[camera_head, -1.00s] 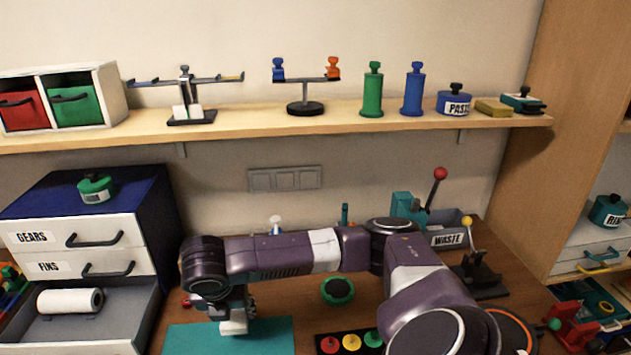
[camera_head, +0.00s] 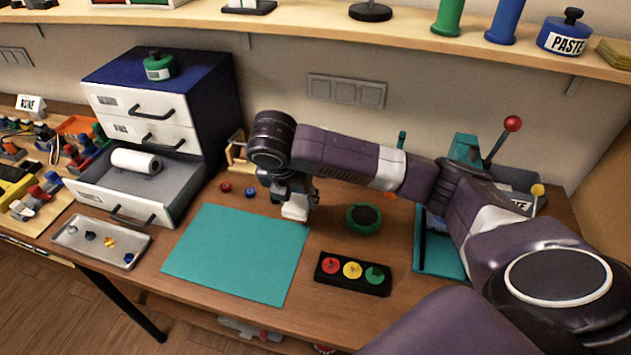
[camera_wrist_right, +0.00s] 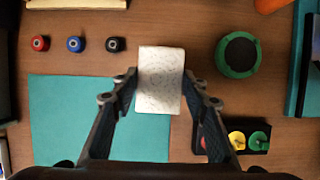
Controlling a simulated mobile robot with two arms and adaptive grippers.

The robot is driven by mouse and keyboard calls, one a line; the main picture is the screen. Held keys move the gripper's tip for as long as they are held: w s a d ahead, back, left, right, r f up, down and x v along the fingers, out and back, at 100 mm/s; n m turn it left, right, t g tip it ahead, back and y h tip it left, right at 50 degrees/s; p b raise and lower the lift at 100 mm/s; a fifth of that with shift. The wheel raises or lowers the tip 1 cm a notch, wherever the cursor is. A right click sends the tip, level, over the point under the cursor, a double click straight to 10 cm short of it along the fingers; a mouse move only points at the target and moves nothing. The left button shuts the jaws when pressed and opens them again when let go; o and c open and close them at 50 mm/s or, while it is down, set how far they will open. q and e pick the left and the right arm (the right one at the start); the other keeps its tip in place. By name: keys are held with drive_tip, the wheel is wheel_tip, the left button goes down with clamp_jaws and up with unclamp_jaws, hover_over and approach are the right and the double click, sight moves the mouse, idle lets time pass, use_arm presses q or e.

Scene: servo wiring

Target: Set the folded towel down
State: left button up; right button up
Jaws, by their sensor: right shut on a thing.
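The folded towel is a small white, faintly patterned block. It shows in the head view (camera_head: 295,208) and between the fingers in the wrist view (camera_wrist_right: 160,83). My right gripper (camera_head: 297,196) is shut on it, with one fingertip on each side in the wrist view (camera_wrist_right: 160,95). The towel is by the far right corner of the teal mat (camera_head: 235,255) and partly overlaps that corner in the wrist view. I cannot tell whether it touches the surface below. My left gripper is out of view.
A green round dish (camera_head: 364,218) stands right of the towel. A black block with red, yellow and green knobs (camera_head: 352,274) lies nearer. Small coloured knobs (camera_head: 225,187) sit behind the mat. An open drawer (camera_head: 135,193) and a grey tray (camera_head: 100,240) are left. The mat is bare.

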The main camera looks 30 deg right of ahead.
drive_tip(key=w+d, duration=0.2)
drive_tip(key=d, duration=0.1)
drive_tip(key=w+d+f+p, duration=0.1)
drive_tip(key=w+d, duration=0.2)
drive_tip(key=w+d+p, duration=0.1)
drive_tip(key=w+d, duration=0.1)
drive_tip(key=d, duration=0.1)
drive_tip(key=shift+w+d+f, duration=0.2)
drive_tip(key=shift+w, duration=0.15)
wheel_tip(320, 180, down, 5)
drive_tip(key=shift+r+p, duration=0.1)
drive_tip(key=shift+p, duration=1)
drive_tip(key=shift+w+d+f, duration=0.1)
drive_tip(key=shift+d+f, duration=0.05)
drive_tip(key=shift+f, duration=0.25)
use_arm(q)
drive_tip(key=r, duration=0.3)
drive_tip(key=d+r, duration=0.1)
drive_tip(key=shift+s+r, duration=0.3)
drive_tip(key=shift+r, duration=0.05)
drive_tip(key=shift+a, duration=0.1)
use_arm(e)
drive_tip(key=o, duration=0.9)
drive_tip(key=shift+f, duration=0.1)
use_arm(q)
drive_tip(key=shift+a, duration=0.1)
use_arm(e)
drive_tip(key=shift+o, duration=0.2)
